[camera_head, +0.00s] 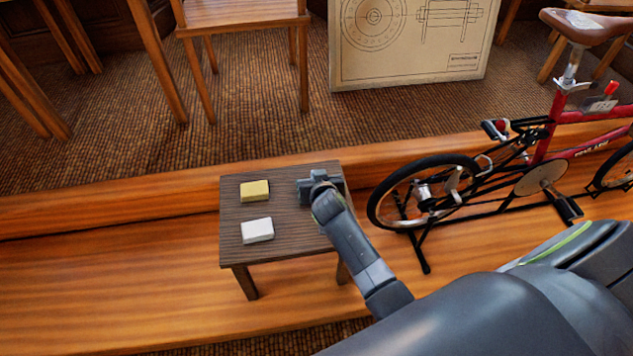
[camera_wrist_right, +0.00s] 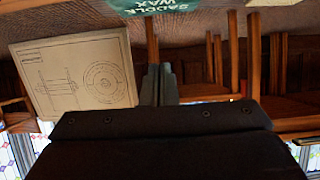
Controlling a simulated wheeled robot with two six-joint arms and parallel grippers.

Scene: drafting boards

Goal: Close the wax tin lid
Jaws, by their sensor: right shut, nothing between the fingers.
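The wax tin shows only in part in the right wrist view, as a teal surface (camera_wrist_right: 165,6) with pale lettering that includes "WAX", cut off by the top edge. I cannot tell how far its lid is open. In the head view I cannot make out the tin; my right gripper and wrist may hide it. My right gripper (camera_head: 306,187) is over the right part of the small dark wooden table (camera_head: 285,222). In the wrist view its fingers (camera_wrist_right: 158,76) are together and empty, close to the teal surface. My left gripper is not in view.
A yellow block (camera_head: 255,191) and a white block (camera_head: 257,230) lie on the table's left side. A red bicycle (camera_head: 560,140) on a stand is close on the right. A drawing board (camera_head: 405,65) and a wooden chair (camera_head: 240,15) stand behind.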

